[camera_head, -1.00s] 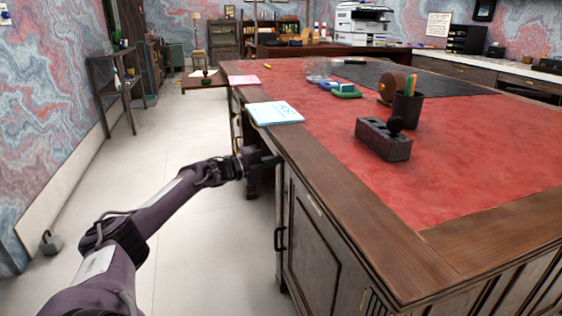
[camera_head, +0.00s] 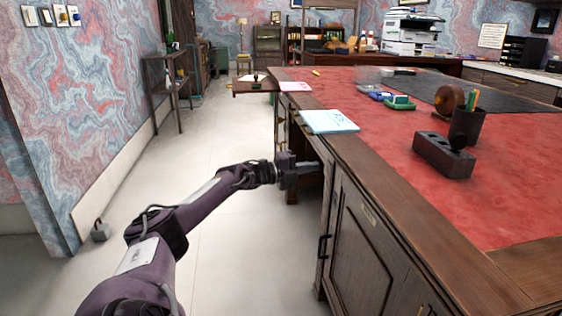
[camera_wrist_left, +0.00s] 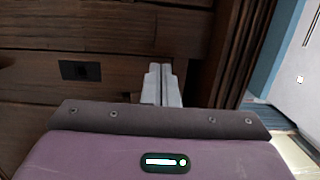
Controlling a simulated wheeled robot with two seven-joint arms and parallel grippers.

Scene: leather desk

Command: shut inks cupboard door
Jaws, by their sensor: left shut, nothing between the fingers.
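A wooden cupboard door (camera_head: 362,262) is on the near left side of the desk. It has a dark handle (camera_head: 323,258) at its left edge and a small label plate (camera_head: 369,216), too small to read. The door looks shut or nearly so; I cannot tell if a gap remains. My left gripper (camera_head: 308,168) is shut and empty, just under the desktop edge, beyond the handle side of the door. In the left wrist view its pale fingers (camera_wrist_left: 161,84) are together close to dark wood; contact is unclear. My right gripper is not in view.
The red-topped desk (camera_head: 420,182) fills the right side. A notebook (camera_head: 329,122) lies on its left edge above my gripper. A dark block (camera_head: 443,156) and a pen cup (camera_head: 466,127) stand on top. The pale floor (camera_head: 225,255) to the left is open.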

